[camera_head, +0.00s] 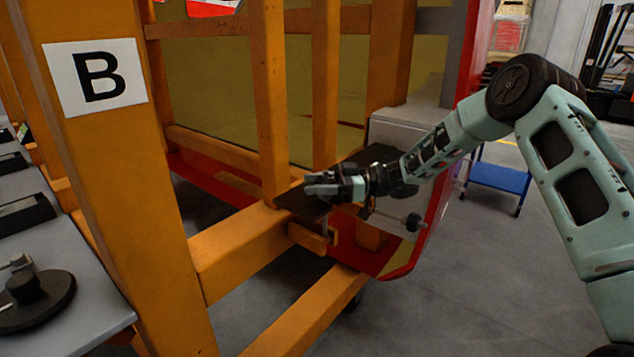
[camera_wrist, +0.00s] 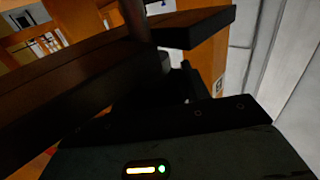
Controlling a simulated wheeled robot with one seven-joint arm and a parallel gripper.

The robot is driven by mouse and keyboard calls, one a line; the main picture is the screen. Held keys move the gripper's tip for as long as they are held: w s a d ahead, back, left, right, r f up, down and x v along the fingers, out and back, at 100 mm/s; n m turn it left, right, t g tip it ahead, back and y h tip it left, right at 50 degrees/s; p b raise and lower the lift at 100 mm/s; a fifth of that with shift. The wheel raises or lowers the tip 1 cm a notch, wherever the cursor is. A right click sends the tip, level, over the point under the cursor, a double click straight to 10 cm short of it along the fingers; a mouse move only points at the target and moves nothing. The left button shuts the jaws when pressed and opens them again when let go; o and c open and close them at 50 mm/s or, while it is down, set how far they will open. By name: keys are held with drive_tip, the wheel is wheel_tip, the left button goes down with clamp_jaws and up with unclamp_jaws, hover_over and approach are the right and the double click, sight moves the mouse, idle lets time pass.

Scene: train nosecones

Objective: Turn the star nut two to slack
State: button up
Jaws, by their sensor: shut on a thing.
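My gripper (camera_head: 322,186) is above the dark plate (camera_head: 299,203) on the orange frame, its fingers pointing left in the head view. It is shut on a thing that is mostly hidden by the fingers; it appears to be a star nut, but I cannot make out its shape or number. In the wrist view the dark jaws fill much of the picture, and a dark upright rod (camera_wrist: 134,18) stands at the top. Another black star nut (camera_head: 414,222) sits on a thin horizontal rod below and right of my gripper, apart from it.
An orange post (camera_head: 270,100) rises close behind my gripper. An orange post with a B sign (camera_head: 95,76) stands at left, beside a grey table (camera_head: 80,285). A red nosecone edge (camera_head: 430,240) lies below my arm.

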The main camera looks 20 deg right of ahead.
drive_tip(key=n+g, duration=0.1)
drive_tip(key=g, duration=0.1)
drive_tip(key=n+g+b, duration=0.1)
drive_tip(key=n+g, duration=0.1)
drive_tip(key=shift+s+g, duration=0.2)
drive_tip(key=shift+g, duration=0.1)
drive_tip(key=shift+s+r+n+g+b, duration=0.15)
drive_tip(key=shift+n+g+b, duration=0.15)
drive_tip(key=shift+n+g, duration=0.5)
drive_tip(key=shift+g, duration=0.3)
drive_tip(key=o, duration=1)
